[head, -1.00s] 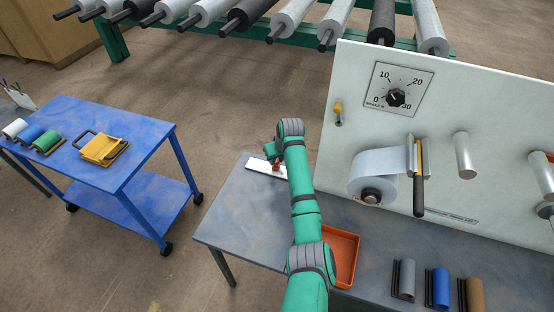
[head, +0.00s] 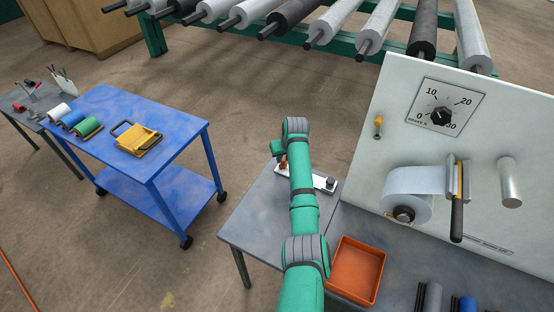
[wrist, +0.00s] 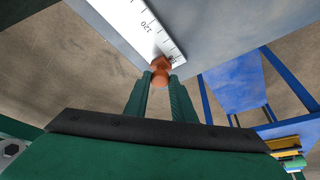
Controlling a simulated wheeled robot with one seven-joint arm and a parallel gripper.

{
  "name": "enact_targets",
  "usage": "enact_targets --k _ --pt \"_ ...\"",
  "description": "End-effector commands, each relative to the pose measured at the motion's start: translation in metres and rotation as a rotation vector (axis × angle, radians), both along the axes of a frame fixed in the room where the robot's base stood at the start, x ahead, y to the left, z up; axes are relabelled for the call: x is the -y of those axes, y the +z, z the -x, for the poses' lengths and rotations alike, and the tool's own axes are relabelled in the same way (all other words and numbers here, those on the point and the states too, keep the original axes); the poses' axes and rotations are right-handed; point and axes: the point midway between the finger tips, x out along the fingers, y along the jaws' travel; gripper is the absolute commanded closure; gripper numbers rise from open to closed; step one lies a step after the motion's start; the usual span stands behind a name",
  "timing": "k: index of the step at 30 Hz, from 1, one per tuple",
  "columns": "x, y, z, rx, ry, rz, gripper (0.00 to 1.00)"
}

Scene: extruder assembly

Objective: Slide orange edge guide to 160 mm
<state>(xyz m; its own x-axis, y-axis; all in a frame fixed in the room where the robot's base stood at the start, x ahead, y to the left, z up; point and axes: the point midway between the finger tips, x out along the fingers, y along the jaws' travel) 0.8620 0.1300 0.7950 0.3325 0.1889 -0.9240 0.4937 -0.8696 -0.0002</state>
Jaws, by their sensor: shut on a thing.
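The orange edge guide (wrist: 161,68) sits at the ruler's edge in the wrist view, between my fingertips. My gripper (wrist: 160,82) is shut on it. The white ruler (wrist: 140,25) has black marks; the number 120 is readable a little beyond the guide, and the mark right at the guide is hidden. In the head view the ruler's plate (head: 320,181) lies on the grey table, partly behind my arm, with a dark knob (head: 331,182) at its right end. A small orange part of the guide (head: 284,163) shows beside my gripper (head: 279,155).
An orange tray (head: 356,270) stands on the grey table (head: 250,225) right of my arm. A white panel (head: 400,130) with a dial and a film roll (head: 410,190) rises at the right. A blue cart (head: 160,165) stands apart at the left.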

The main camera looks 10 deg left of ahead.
Motion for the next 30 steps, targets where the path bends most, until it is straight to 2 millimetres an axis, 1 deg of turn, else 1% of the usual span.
enact_targets --k 3,11,12,13,14,24,26,30 --pt "0.003 0.000 -0.002 0.001 -0.007 0.000 1.00" --pt "0.003 0.000 -0.002 0.001 -0.005 -0.001 1.00" --pt "0.003 0.000 -0.002 0.001 -0.007 0.000 0.68" --pt "0.004 0.000 -0.001 0.001 -0.007 0.000 0.60" --pt "0.004 0.000 -0.002 0.001 -0.007 0.000 0.59" --pt "0.003 0.003 -0.001 0.001 -0.005 -0.001 0.59" --pt "0.003 0.007 0.001 0.001 -0.004 0.000 0.59" --pt "0.007 0.025 0.007 0.004 -0.005 -0.001 0.59"
